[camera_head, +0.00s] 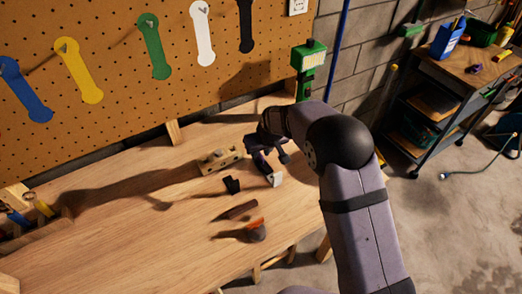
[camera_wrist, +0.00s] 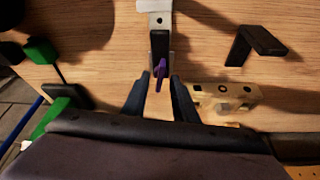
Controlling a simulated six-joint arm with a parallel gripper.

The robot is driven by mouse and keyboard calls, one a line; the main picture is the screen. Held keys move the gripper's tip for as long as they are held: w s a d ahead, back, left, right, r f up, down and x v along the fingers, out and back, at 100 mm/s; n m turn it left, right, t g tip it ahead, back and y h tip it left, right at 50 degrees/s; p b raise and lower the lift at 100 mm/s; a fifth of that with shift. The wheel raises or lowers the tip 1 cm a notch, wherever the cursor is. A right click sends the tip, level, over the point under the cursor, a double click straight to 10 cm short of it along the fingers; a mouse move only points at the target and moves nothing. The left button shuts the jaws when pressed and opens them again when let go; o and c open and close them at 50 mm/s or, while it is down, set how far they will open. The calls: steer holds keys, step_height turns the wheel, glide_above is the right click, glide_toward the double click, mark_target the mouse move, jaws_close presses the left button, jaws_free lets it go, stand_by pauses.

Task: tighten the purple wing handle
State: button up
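The purple wing handle (camera_wrist: 161,71) is in the wrist view, at the near end of a black block (camera_wrist: 159,45) that is set on a pale metal plate (camera_wrist: 154,6). My gripper (camera_wrist: 160,80) is open, with one dark finger on either side of the handle. Gaps show between the fingers and the handle, and I cannot tell how its height compares with theirs. In the head view my gripper (camera_head: 266,163) is low over the workbench (camera_head: 130,225), and the pale end of the plate (camera_head: 275,180) shows beside it. The handle is not clear there.
A wooden block with holes (camera_head: 218,160) lies close by; it also shows in the wrist view (camera_wrist: 222,98). A black bracket (camera_head: 231,186), a brown bar (camera_head: 238,210) and an orange-topped tool (camera_head: 256,230) lie nearer the front edge. A green tool (camera_head: 307,62) stands behind. The bench's left middle is clear.

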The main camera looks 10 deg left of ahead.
steer(key=shift+c, duration=0.4)
jaws_close()
